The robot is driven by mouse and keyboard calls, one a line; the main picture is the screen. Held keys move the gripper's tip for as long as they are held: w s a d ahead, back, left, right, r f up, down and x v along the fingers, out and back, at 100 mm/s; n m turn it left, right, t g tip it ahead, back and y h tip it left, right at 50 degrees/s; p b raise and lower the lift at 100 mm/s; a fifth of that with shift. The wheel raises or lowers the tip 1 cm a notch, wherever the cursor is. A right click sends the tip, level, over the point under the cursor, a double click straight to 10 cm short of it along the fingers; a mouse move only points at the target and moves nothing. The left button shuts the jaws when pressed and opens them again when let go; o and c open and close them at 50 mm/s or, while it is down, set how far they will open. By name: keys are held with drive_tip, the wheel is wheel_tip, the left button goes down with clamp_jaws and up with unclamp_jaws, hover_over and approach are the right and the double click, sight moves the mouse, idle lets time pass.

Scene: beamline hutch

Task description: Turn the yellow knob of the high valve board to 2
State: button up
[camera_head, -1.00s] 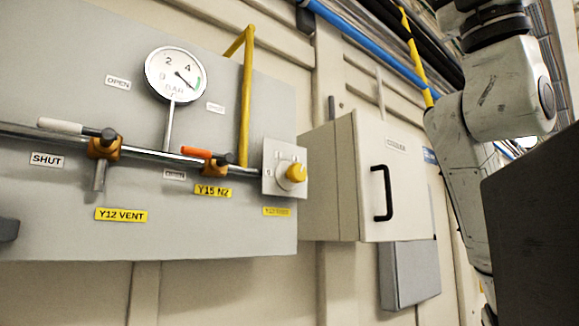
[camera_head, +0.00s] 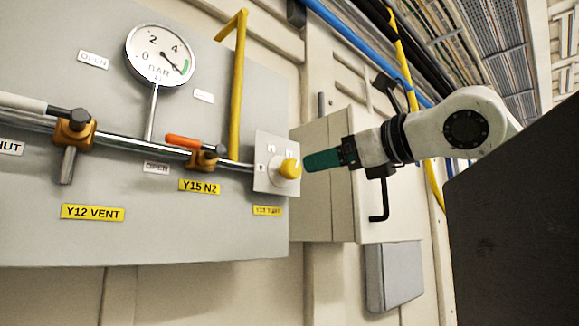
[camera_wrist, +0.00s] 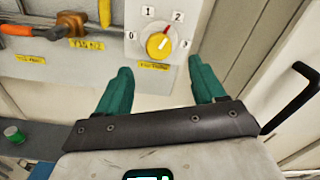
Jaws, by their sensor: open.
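The yellow knob (camera_head: 290,169) sits on a pale square plate (camera_head: 268,182) at the right end of the grey valve board (camera_head: 190,240). In the wrist view the knob (camera_wrist: 158,45) shows face-on, with the marks 0, 1, 2 and 3 around it. A small red mark on it appears to lean up and right, roughly toward 2; its exact setting is unclear. My gripper (camera_head: 306,162) has teal fingers, just right of the knob in the head view. In the wrist view my gripper (camera_wrist: 160,70) is open and empty, its fingers spread below the knob and apart from it.
An orange-handled valve (camera_head: 205,158) and a horizontal pipe lie left of the knob, with a pressure gauge (camera_head: 160,54) above. A yellow pipe (camera_head: 238,90) rises behind. A beige cabinet (camera_head: 335,215) with a black handle (camera_head: 380,208) stands right of the board.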

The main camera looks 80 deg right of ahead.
sight(295, 167)
drive_tip(key=p+x, duration=0.3)
drive_tip(key=x, duration=0.5)
drive_tip(key=shift+w+r, duration=0.15)
drive_tip(key=shift+w, duration=0.15)
drive_tip(key=shift+w+d, duration=0.3)
drive_tip(key=shift+w, duration=0.25)
drive_tip(key=shift+c, duration=0.2)
drive_tip(key=c, duration=1)
